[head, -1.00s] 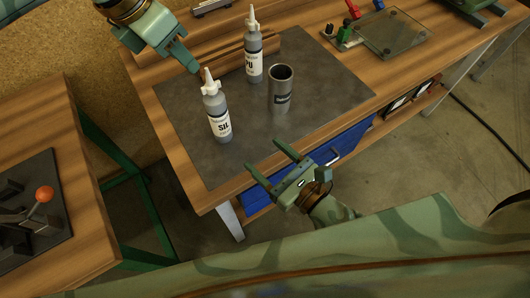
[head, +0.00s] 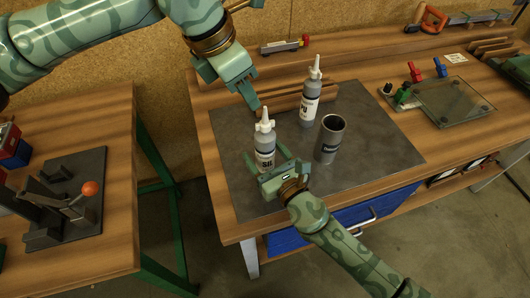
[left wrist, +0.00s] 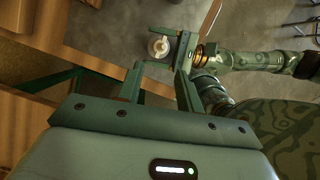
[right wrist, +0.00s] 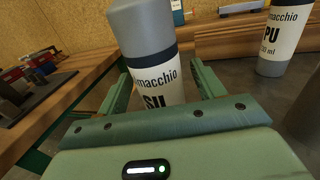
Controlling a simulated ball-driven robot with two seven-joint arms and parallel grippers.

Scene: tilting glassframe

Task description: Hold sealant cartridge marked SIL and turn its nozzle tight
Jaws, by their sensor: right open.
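The SIL cartridge (head: 264,158), grey with a white label and white nozzle (head: 265,121), stands upright on the dark mat (head: 385,143). My right gripper (head: 266,156) is open at the cartridge's near side, with a finger to either side. In the right wrist view the SIL cartridge (right wrist: 150,50) shows between the open fingers, nozzle out of frame. My left gripper (head: 253,103) points down just behind and left of the nozzle. In the left wrist view its fingers are apart, and the cartridge's top (left wrist: 159,46) shows from above beyond them.
A PU cartridge (head: 310,103) stands behind to the right. A dark open cylinder (head: 329,140) stands close at right. A wooden rail (head: 283,101) lies behind. A glass plate (head: 452,103) with clamps sits further right. The mat's right part is clear.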

